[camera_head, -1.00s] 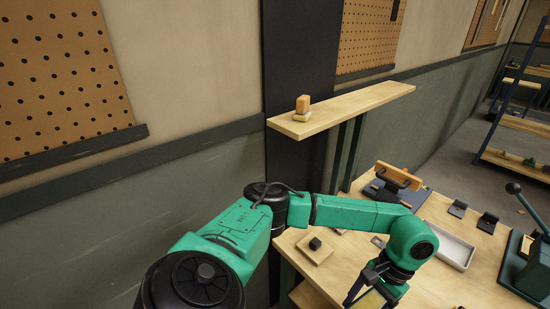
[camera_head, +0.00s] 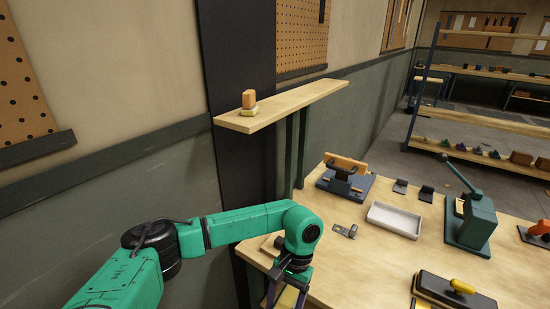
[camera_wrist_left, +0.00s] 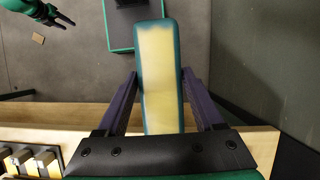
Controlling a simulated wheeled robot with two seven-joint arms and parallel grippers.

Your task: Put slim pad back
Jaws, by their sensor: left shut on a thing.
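My left gripper (camera_wrist_left: 160,95) is shut on the slim pad (camera_wrist_left: 158,80), a long pale-yellow slab with teal edges. The left wrist view shows it between the two purple fingers, its far end sticking out past them. In the head view my left gripper (camera_head: 288,290) hangs at the bottom edge, over the left part of the workbench, and only a sliver of the pad shows. My right gripper (camera_wrist_left: 64,19) shows small at the top left of the left wrist view, away from the pad; its jaw opening is too small to judge.
A wall shelf (camera_head: 290,104) holds a small orange block (camera_head: 249,98) on a pale piece at its left end; the rest is bare.

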